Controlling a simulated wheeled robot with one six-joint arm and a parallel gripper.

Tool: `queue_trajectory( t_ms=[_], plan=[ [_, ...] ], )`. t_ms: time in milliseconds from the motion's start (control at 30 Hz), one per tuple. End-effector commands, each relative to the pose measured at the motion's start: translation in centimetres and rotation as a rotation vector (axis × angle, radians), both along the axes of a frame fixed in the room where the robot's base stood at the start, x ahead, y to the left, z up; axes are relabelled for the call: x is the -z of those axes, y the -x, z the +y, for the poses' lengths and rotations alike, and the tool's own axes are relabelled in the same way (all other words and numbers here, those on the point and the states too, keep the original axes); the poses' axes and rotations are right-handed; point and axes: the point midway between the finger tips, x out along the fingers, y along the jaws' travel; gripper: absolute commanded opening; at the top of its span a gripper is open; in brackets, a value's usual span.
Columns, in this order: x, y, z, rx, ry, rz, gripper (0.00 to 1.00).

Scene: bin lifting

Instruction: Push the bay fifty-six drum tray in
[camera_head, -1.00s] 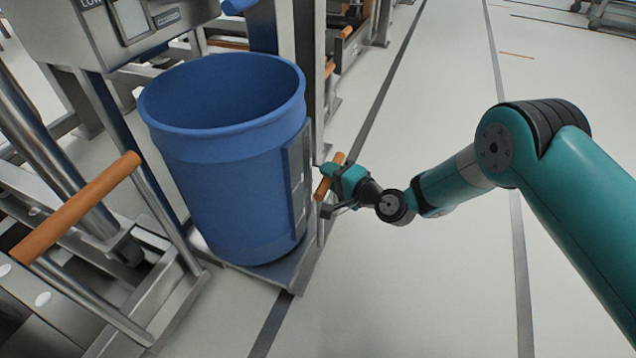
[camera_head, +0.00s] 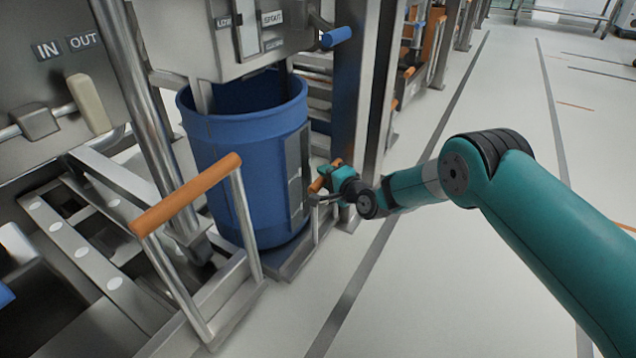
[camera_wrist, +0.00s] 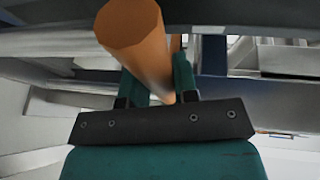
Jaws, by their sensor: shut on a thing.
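The blue drum (camera_head: 250,165) stands upright on the low grey drum tray (camera_head: 292,262), with the back of its open top beneath a grey machine head. A grey plate runs down the drum's right side. My gripper (camera_head: 326,182) is at the tray's right side, shut on a short orange handle (camera_head: 317,186). In the wrist view, the orange handle (camera_wrist: 130,35) runs between the two green fingers. The exact contact of the fingertips is hidden. The drum hides most of the tray.
A longer orange handle (camera_head: 188,194) on a metal frame stands in front of the drum at left. A panel marked IN and OUT (camera_head: 66,48) has a pale lever (camera_head: 89,103). A steel post (camera_head: 362,90) rises behind my gripper. The floor at right is clear.

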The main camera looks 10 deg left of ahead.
Motion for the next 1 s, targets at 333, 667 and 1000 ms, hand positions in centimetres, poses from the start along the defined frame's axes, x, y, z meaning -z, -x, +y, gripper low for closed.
queue_trajectory(
  t_ms=[333, 667, 1000],
  plan=[
    [-0.1, -0.2, 0.3, -0.001, -0.001, 0.0, 0.0],
    [-0.1, -0.3, 0.0, 0.004, -0.001, -0.001, 0.53],
    [-0.9, 1.0, -1.7, 0.007, 0.0, 0.003, 0.53]
  ],
)
